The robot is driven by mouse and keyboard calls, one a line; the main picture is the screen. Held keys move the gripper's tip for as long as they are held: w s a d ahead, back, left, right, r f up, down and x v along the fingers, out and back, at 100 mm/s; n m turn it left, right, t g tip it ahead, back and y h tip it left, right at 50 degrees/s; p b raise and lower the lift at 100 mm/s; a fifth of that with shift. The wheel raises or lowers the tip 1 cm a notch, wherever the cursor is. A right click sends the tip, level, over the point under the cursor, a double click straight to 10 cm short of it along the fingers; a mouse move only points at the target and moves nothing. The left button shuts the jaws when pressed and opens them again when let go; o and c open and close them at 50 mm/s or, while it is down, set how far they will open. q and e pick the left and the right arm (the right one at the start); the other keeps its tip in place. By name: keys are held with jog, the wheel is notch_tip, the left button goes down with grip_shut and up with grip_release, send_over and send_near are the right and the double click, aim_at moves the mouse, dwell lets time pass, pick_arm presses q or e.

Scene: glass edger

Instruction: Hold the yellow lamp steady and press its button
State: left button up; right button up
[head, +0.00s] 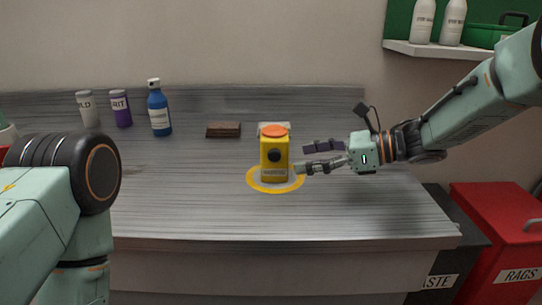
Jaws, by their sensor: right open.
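The yellow lamp (268,170) stands upright on the grey workbench inside a yellow ring marking (252,185). It has an orange top (274,130) and a dark round spot (274,155) on its front; I cannot tell whether that spot is the button. My right gripper (302,158) is open and empty just right of the lamp, its fingers pointing left at it. A small gap seems to separate fingers and lamp. My left arm fills the lower left, and its gripper is out of view.
The workbench (190,205) is clear around the lamp. A brown block (224,130) lies behind it to the left. A blue bottle (159,113), a purple container (120,109) and a grey one (88,109) stand back left. Red (500,225) and dark bins stand right.

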aim_at(280, 161)
jog(key=b+x, duration=0.1)
jog(key=x, duration=0.2)
jog(key=shift+w+a+f, duration=0.1)
jog(key=shift+a+f, duration=0.1)
jog(key=shift+f, duration=0.05)
jog(key=shift+a+f+b, duration=0.1)
jog(key=shift+a+b, duration=0.25)
jog(key=shift+b+x, duration=0.65)
jog(key=shift+x, duration=0.7)
jog(key=shift+w, duration=0.1)
jog(key=shift+c, duration=0.2)
